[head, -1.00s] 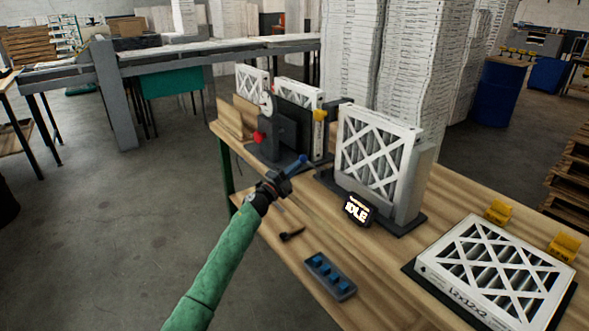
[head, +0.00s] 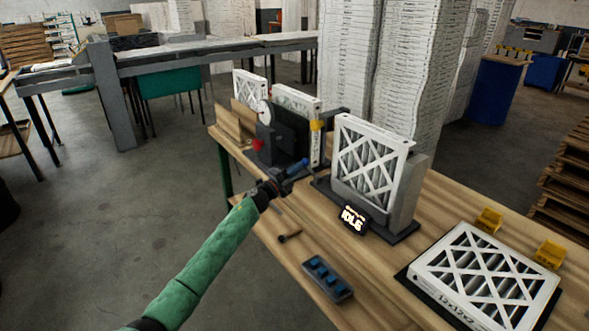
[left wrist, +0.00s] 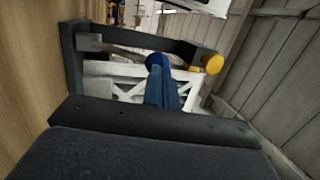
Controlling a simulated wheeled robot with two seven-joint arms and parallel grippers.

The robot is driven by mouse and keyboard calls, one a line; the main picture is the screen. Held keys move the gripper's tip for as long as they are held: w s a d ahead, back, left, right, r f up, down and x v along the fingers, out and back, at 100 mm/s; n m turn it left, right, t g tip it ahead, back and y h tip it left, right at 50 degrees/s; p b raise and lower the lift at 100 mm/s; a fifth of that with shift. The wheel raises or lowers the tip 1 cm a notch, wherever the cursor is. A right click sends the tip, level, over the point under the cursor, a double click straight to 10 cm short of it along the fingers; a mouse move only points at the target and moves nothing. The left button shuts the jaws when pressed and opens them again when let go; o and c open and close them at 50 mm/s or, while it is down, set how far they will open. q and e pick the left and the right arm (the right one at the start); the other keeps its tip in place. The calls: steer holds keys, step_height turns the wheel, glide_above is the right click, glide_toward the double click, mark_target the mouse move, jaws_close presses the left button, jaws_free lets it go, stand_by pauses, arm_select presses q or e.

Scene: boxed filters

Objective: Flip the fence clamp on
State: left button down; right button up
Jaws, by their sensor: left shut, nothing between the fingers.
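The dark fence station (head: 290,140) stands on the bench, with a red knob (head: 258,145) on its left and a yellow knob (head: 317,125) on its right. A dark bar with the yellow knob (left wrist: 213,64) at its end crosses the left wrist view; I cannot tell for sure which part is the clamp. My left gripper (head: 299,167) is shut and empty, with blue fingers together, in front of the station. In the left wrist view its fingers (left wrist: 161,80) overlap a white lattice-faced filter behind; I cannot tell if they touch anything. My right gripper is not in view.
A white filter (head: 368,165) stands upright in a grey holder, with a display (head: 353,218) reading IDLE before it. A blue-buttoned box (head: 327,278) and a small dark tool (head: 289,236) lie in front.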

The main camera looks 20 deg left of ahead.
arm_select(q)
steer(key=w+d+r, duration=0.1)
steer(key=w+r, duration=0.1)
steer(key=w+d+r, duration=0.1)
steer(key=w+d, duration=0.1)
steer(key=shift+d+r, duration=0.1)
steer(key=shift+r, duration=0.3)
steer(key=x, duration=0.2)
steer(key=shift+w+d+r, duration=0.1)
steer(key=shift+d+r, duration=0.1)
steer(key=shift+d, duration=0.1)
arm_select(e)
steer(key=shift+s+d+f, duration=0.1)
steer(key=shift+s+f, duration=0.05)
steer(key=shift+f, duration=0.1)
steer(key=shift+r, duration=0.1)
